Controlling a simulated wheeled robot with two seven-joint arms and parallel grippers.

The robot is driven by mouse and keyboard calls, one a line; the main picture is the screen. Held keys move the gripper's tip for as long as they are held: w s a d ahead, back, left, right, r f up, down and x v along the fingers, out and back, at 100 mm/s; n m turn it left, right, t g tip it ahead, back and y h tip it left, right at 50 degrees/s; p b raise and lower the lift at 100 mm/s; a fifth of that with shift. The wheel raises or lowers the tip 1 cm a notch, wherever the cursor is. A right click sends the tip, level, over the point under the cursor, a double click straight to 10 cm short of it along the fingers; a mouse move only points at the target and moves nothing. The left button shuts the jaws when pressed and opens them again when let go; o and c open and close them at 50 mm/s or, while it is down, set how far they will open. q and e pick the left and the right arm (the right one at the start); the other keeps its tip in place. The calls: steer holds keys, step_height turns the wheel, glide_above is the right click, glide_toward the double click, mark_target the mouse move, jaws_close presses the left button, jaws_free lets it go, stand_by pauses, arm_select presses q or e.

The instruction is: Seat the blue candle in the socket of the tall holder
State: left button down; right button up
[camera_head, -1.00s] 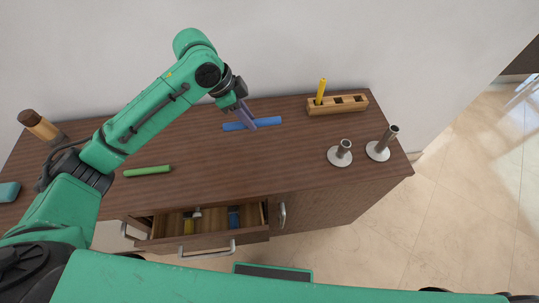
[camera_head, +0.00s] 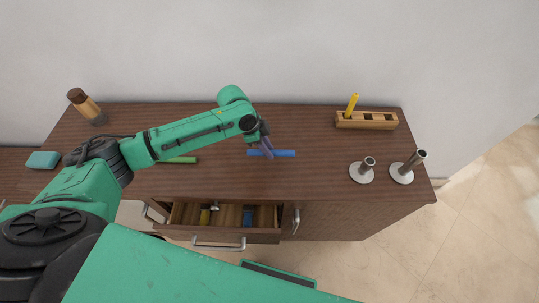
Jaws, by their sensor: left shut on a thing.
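The blue candle (camera_head: 285,153) lies level, left to right, at the middle of the cabinet top; I cannot tell whether it touches the wood. My left gripper (camera_head: 268,153) points down and is shut on it near its middle, hiding a small part. The tall holder (camera_head: 410,167) stands at the right end of the top, a grey metal tube on a round pale base, its socket open upward and empty-looking. My right gripper is not in view.
A shorter holder (camera_head: 362,172) stands just left of the tall one. A green candle (camera_head: 182,160) lies left, partly behind my arm. An open drawer (camera_head: 228,217) juts out in front.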

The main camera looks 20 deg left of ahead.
mark_target(268, 163)
arm_select(q)
step_height(268, 163, down, 5)
steer(key=shift+p, duration=0.65)
steer(key=shift+f, duration=0.1)
steer(key=shift+f+b, duration=0.2)
steer(key=shift+b, duration=0.1)
steer(key=c, duration=0.7)
jaws_free()
